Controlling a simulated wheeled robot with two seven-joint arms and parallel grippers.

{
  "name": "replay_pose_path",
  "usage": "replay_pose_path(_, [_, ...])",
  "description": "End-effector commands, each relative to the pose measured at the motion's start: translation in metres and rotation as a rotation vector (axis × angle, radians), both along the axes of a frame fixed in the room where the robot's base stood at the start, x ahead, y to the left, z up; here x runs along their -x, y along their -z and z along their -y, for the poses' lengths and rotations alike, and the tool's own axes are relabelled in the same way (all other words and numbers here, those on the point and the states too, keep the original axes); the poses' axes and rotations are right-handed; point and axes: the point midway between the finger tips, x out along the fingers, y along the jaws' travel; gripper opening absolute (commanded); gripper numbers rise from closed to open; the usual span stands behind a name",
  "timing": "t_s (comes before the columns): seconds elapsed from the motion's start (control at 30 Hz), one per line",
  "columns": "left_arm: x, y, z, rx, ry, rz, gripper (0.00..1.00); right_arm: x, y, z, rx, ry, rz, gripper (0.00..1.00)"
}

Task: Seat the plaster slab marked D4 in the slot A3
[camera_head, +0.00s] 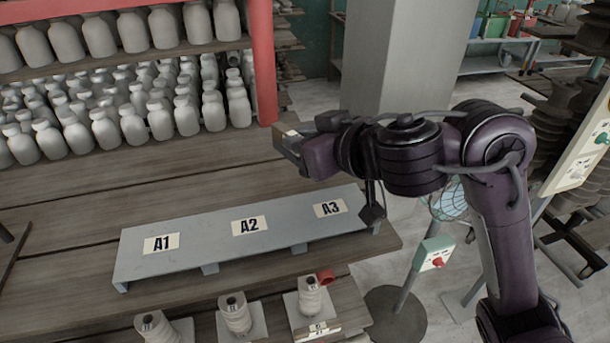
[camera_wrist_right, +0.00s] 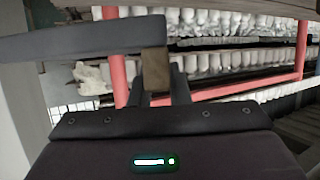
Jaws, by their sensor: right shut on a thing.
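The grey rack (camera_head: 190,242) stands on the wooden bench with labels A1, A2 and A3 on its top. Slot A3 (camera_head: 330,208) is its right-hand bay; its inside is hidden under the top board. My right gripper (camera_head: 291,147) is raised above and behind the rack, left of the A3 label. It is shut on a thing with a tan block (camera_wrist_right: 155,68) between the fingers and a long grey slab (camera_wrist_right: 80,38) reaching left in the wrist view. A small pale label shows at the gripper in the head view. D4 cannot be read. My left gripper is out of view.
Three wound spools (camera_head: 310,297) on pale bases stand in front of the rack, with a red piece beside the right one. Crowded bottle shelves (camera_head: 125,115) and a red post (camera_head: 262,60) stand behind.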

Motion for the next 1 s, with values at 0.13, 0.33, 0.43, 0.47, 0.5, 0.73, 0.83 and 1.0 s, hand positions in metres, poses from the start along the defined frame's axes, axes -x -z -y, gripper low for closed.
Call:
replay_pose_path(0.13, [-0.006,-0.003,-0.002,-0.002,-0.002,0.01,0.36,0.001,0.018,0.001,-0.007,0.004,-0.01,0.0])
replay_pose_path(0.33, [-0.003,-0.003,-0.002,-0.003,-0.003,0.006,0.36,0.0,0.037,0.002,0.0,0.004,-0.004,0.0])
replay_pose_path(0.43, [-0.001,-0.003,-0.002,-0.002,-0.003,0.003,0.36,0.0,0.042,0.002,0.001,0.005,-0.004,0.0])
replay_pose_path(0.47, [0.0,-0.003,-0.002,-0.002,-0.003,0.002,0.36,0.0,0.046,0.002,0.001,0.006,-0.006,0.0])
replay_pose_path(0.5, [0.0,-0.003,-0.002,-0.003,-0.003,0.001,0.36,0.0,0.051,0.002,0.002,0.006,-0.007,0.0])
replay_pose_path(0.73, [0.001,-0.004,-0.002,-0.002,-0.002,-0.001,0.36,0.0,0.073,0.002,0.0,0.004,-0.004,0.0])
replay_pose_path(0.83, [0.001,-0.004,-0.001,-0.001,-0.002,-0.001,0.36,0.0,0.073,0.002,0.001,0.004,0.0,0.0])
replay_pose_path(1.0, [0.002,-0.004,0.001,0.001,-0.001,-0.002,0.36,0.0,0.073,0.002,0.0,0.004,0.0,0.0])
